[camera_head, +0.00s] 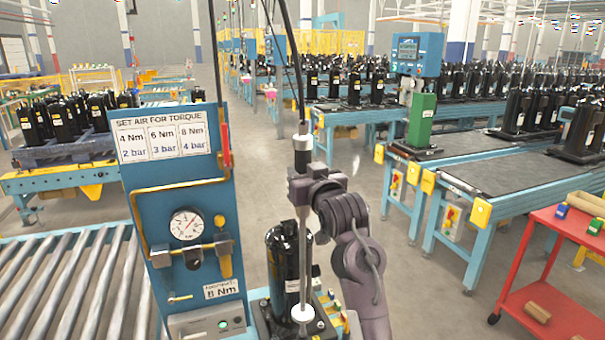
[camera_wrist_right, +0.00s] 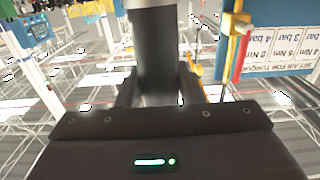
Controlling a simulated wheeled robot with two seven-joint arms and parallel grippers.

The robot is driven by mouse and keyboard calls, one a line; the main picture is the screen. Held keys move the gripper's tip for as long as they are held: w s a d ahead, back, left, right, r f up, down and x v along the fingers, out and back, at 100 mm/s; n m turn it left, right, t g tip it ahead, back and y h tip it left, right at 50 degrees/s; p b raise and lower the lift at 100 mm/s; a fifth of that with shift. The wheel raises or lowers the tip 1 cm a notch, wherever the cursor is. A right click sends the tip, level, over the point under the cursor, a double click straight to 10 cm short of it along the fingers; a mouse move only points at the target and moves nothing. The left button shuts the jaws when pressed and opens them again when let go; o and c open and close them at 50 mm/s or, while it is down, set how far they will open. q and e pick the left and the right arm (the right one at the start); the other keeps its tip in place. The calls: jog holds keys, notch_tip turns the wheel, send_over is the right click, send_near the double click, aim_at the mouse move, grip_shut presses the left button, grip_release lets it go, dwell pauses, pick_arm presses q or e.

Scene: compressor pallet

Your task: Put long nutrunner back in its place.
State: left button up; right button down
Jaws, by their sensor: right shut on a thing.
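The long nutrunner (camera_head: 303,150) hangs upright on a black hose, with a dark upper body, a pale band and a long thin shaft running down. Its white lower end (camera_head: 302,313) shows in front of the base of a black compressor (camera_head: 285,265); I cannot tell whether it touches anything. My right gripper (camera_head: 302,190) is shut on the dark upper body of the nutrunner. In the right wrist view the dark cylinder of the nutrunner (camera_wrist_right: 155,50) stands between the two fingers (camera_wrist_right: 158,92). My left gripper is not in view. No holder for the nutrunner can be made out.
A blue torque panel (camera_head: 180,200) with a gauge (camera_head: 187,224) stands close on the left, beside a roller conveyor (camera_head: 60,285). A red cart (camera_head: 560,265) is at the right. Blue conveyor tables (camera_head: 500,172) with compressors lie behind. Open floor lies between.

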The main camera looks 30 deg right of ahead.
jog(key=shift+f+b, duration=1.2)
jog(key=shift+f, duration=0.65)
jog(key=shift+s, duration=0.1)
